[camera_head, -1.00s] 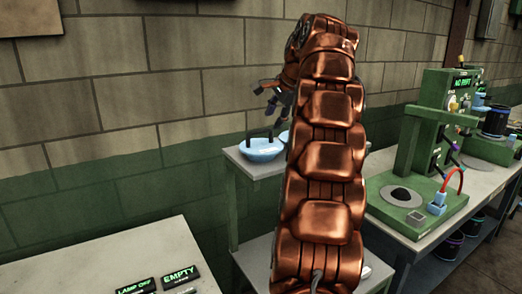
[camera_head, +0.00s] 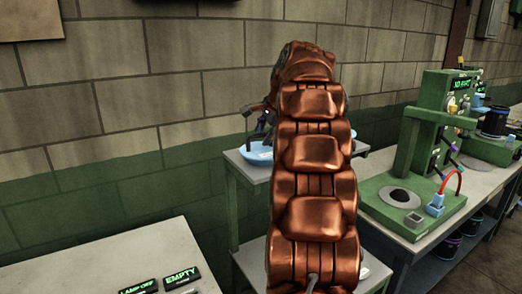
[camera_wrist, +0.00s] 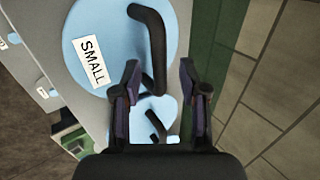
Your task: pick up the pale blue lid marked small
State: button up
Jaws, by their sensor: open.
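The pale blue lid (camera_wrist: 108,22) fills the upper middle of the wrist view, with a white label reading SMALL and a black bar handle (camera_wrist: 153,40). My gripper (camera_wrist: 165,75) is open. The lower end of that handle shows between its two fingers in the picture; I see no contact. A second pale blue lid (camera_wrist: 150,103) with a black handle lies below it, partly hidden by my gripper. In the head view, a pale blue lid (camera_head: 257,154) sits on a grey-topped green stand, with my gripper (camera_head: 257,134) low over it, partly hidden by my arm.
The stand's top (camera_head: 238,170) is close to the block wall (camera_head: 200,110). To the right, a green machine (camera_head: 405,180) stands on a long bench. A grey panel table (camera_head: 120,265) with EMPTY and LAMP OFF displays is front left.

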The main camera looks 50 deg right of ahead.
jog(key=shift+w+d+f, duration=0.15)
jog(key=shift+w+f, duration=0.15)
jog(key=shift+f, duration=0.2)
jog(key=shift+c, duration=0.4)
grip_shut()
